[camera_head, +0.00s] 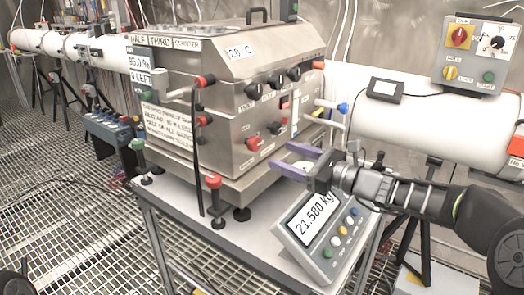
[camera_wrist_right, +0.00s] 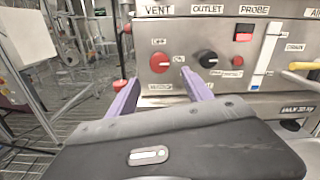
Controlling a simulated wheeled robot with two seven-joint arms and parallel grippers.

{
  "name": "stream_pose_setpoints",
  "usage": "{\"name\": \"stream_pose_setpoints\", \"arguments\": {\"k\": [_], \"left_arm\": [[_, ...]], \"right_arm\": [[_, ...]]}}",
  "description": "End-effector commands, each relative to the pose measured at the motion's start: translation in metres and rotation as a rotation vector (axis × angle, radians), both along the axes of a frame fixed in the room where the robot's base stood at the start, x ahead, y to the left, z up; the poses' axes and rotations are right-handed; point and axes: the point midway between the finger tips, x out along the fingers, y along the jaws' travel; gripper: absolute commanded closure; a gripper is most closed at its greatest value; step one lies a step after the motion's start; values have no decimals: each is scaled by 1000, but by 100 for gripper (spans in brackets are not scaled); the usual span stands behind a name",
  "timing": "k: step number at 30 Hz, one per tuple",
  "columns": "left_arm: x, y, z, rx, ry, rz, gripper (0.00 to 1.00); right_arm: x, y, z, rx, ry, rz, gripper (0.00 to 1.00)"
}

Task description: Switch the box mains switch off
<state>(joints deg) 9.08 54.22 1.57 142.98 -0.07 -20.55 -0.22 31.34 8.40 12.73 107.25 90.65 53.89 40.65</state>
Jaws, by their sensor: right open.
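The steel box (camera_head: 220,90) stands on a trolley, its front panel facing right of the picture. Low on that panel are a red rotary knob (camera_head: 253,143), a black knob (camera_head: 275,127) and a red rocker switch (camera_head: 285,103). In the right wrist view the red knob (camera_wrist_right: 160,62) has small labels around it, too blurred to read surely; the black knob (camera_wrist_right: 208,58) and red rocker (camera_wrist_right: 243,32) are to its right. I cannot tell surely which is the mains switch. My right gripper (camera_head: 281,157) is open and empty before the panel, its purple fingertips (camera_wrist_right: 160,77) just below the red knob.
A scale display (camera_head: 322,222) reading 21.580 kg stands on the trolley top (camera_head: 180,205) below my right wrist. A grey control box (camera_head: 477,55) and white pipe (camera_head: 440,125) lie behind at right.

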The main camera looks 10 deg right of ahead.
Motion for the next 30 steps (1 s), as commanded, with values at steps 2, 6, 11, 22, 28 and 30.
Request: {"name": "stream_pose_setpoints", "arguments": {"k": [2, 6, 11, 22, 28, 30], "left_arm": [[0, 0, 0, 0, 0, 0, 64], [0, 0, 1, 0, 0, 0, 64], [0, 0, 2, 0, 0, 0, 64], [0, 0, 6, 0, 0, 0, 64], [0, 0, 5, 0, 0, 0, 64], [0, 0, 5, 0, 0, 0, 64]], "right_arm": [[0, 0, 0, 0, 0, 0, 41], [5, 4, 0, 1, 0, 1, 41], [20, 18, 0, 2, 0, 4, 41], [58, 48, 0, 1, 0, 1, 41], [60, 50, 0, 0, 0, 0, 41], [60, 50, 0, 0, 0, 0, 41]]}}
